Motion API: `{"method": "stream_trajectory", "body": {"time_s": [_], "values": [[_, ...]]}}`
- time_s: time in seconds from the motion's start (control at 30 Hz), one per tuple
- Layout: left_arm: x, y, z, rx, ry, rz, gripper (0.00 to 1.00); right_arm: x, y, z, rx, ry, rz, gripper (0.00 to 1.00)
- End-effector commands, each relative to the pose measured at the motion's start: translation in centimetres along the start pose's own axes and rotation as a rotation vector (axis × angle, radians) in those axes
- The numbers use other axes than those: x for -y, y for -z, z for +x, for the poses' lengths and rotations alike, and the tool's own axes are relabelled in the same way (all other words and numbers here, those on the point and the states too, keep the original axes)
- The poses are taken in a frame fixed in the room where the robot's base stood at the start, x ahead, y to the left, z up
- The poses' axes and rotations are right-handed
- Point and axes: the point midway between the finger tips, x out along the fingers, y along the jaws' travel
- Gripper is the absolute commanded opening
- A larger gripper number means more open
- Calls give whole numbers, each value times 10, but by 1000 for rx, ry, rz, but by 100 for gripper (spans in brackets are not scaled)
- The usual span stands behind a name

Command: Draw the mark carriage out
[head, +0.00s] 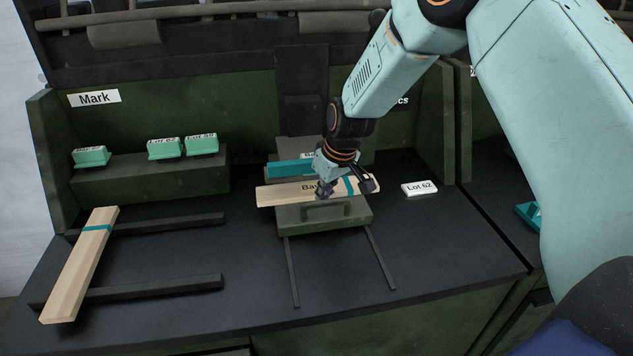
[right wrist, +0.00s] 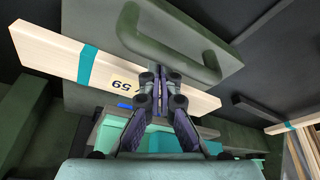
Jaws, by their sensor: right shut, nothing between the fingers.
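The green mark carriage (head: 352,219) sits at the middle of the bench, at the back end of two thin rails (head: 291,272). Its front has a green pull handle (head: 325,209), which also shows large in the right wrist view (right wrist: 198,30). A pale wooden slat (head: 283,194) with a teal band and printed label lies across the carriage. My right gripper (head: 325,194) is shut and empty above the slat, close behind the handle. In the right wrist view its fingertips (right wrist: 160,76) overlap the slat and the handle's edge; I cannot tell whether they touch. My left gripper is out of view.
A teal block (head: 288,169) lies behind the slat. A white "Lot 62" tag (head: 419,188) lies to the right. Another slat (head: 82,262) rests across two dark bars at left. Several green lot blocks (head: 163,148) stand on a ledge below the "Mark" sign (head: 94,97). The bench before the carriage is clear.

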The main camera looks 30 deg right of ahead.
Motion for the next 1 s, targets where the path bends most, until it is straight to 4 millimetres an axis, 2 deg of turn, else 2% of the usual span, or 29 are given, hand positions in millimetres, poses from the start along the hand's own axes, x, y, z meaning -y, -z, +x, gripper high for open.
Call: {"method": "stream_trajectory", "body": {"time_s": [1.0], "values": [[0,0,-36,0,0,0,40,30,-50,-17,4,2,0,0]]}}
